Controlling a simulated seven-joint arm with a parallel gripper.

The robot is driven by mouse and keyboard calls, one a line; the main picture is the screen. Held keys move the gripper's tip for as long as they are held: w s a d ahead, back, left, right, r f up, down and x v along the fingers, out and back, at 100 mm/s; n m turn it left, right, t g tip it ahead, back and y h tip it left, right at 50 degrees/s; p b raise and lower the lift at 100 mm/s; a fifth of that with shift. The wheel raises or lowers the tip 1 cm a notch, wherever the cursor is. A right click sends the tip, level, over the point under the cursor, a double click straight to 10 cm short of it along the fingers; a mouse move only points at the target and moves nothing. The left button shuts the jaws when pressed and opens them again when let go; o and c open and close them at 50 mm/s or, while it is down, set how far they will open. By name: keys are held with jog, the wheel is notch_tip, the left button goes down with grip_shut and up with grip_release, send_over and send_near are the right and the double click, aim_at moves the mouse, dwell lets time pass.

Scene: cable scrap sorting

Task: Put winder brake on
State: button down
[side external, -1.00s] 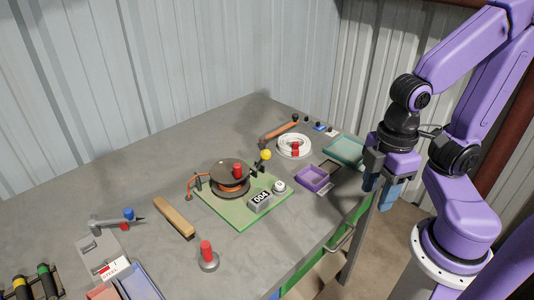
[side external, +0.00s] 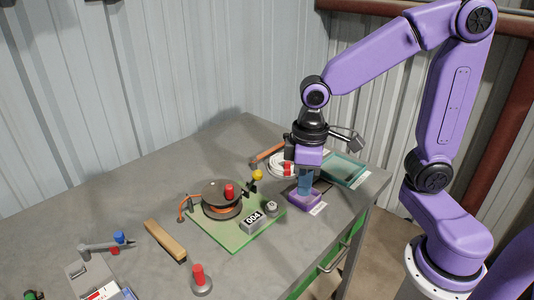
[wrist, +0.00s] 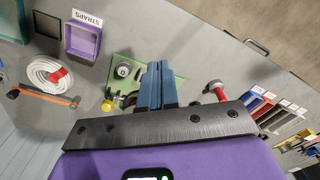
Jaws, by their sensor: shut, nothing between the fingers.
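The winder stands on a green board (side external: 233,236), with a dark reel (side external: 222,191) carrying a red knob (side external: 229,190). A small lever with a yellow ball (side external: 257,174) rises at the board's back corner; the ball also shows in the wrist view (wrist: 107,105). Which part is the brake is not labelled. A grey counter box (side external: 254,223) and a round silver-and-black button (side external: 271,208) sit on the board's front right. My gripper (side external: 305,190) is shut and empty, above the purple tray, right of the winder. In the wrist view its blue fingers hide most of the reel.
A purple tray (wrist: 69,48) labelled STRAPS lies below my gripper. A white cable coil (wrist: 40,70) and an orange-handled hammer (wrist: 60,99) lie behind. A teal tray (side external: 351,168) is at right. A wooden-backed brush (side external: 165,240) and a red-knobbed post (side external: 199,280) stand left and front.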

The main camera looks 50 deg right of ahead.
jog(key=w+d+m, duration=0.2)
jog(key=w+m, duration=0.2)
jog(key=w, duration=0.6)
jog(key=m, duration=0.3)
send_over(254, 181)
jog(key=shift+s+d+f, duration=0.1)
jog(key=shift+f, duration=2.05)
jog(key=shift+s+d+f, duration=0.1)
jog(key=shift+f, duration=2.05)
jog(key=shift+w, duration=0.8)
jog(key=shift+w+f, duration=0.25)
jog(key=shift+w, duration=0.75)
jog(key=shift+w+f, duration=0.2)
jog(key=shift+w, duration=0.8)
